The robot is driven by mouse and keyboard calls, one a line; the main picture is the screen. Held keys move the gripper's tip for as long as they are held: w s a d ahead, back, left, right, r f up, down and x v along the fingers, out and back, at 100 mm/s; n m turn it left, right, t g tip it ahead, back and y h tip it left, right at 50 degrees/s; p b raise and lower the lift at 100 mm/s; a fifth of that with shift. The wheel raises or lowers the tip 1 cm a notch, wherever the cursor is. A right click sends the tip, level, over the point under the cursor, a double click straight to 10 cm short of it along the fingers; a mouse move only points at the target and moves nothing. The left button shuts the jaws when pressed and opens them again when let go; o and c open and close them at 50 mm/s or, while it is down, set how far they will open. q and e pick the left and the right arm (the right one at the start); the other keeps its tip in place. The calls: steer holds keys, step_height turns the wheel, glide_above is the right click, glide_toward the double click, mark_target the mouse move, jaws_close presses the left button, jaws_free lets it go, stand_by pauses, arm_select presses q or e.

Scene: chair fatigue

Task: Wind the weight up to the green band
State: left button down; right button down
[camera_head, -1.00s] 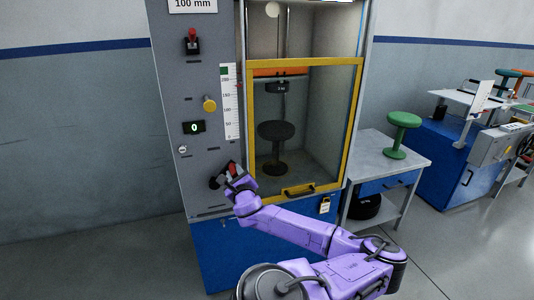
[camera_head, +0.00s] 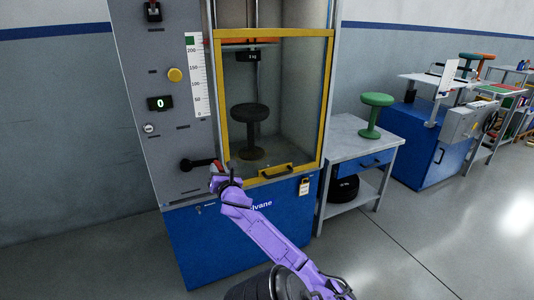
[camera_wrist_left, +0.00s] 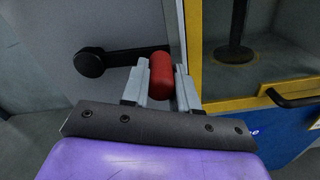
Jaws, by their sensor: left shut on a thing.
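The crank on the grey panel has a black arm (camera_head: 193,163) and a red grip (camera_wrist_left: 161,76). My left gripper (camera_head: 217,167) is shut on the red grip, one finger on each side of it in the left wrist view (camera_wrist_left: 160,84). The crank arm points right from its hub. The dark weight (camera_head: 246,56) hangs behind the yellow-framed window, just below an orange bar (camera_head: 262,41). The green band (camera_head: 190,41) is at the top of the white scale (camera_head: 197,85), above the 200 mark. The weight appears slightly below the band. My right gripper is not in view.
A black stool (camera_head: 250,130) stands inside the cabinet below the weight. The yellow door frame (camera_head: 222,95) and its handle (camera_head: 288,170) are close right of the crank. A green stool (camera_head: 376,112) stands on the side table.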

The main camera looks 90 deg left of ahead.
arm_select(q)
steer(key=shift+s+d+f+m+b, duration=0.15)
steer(key=shift+f+m+b, duration=0.4)
steer(key=shift+f+m, duration=0.65)
steer(key=shift+f, duration=0.15)
steer(key=shift+s, duration=0.1)
steer(key=c, duration=0.9)
jaws_free()
steer(key=shift+o, duration=0.2)
steer(key=v, duration=1)
steer(key=shift+d, duration=0.25)
